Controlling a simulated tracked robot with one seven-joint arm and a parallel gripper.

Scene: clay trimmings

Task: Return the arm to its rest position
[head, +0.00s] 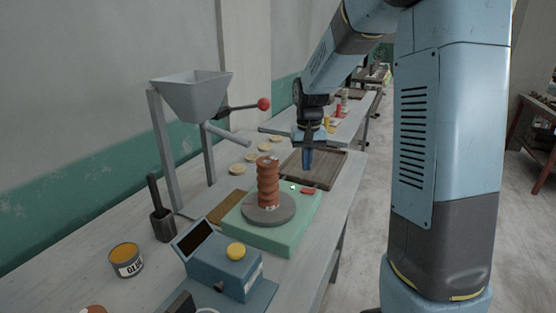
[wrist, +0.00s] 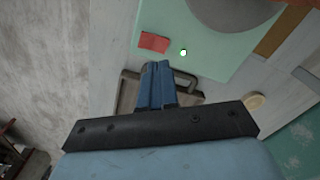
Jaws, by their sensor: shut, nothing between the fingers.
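My gripper (head: 307,160) is shut and empty, pointing down above the near edge of a brown wooden tray (head: 332,172). In the wrist view its blue fingers (wrist: 158,68) are pressed together, and the tray (wrist: 127,98) lies partly hidden behind them. My blue arm comes in from the upper right of the head view. To the left of the gripper, a ribbed red-brown clay piece (head: 268,183) stands upright on a grey round wheel (head: 278,213) set on a pale green base (head: 250,236).
A red piece (head: 308,191) lies on the green base near my gripper. A grey hopper (head: 195,95) with a red-knobbed lever stands behind. Floor is open at right.

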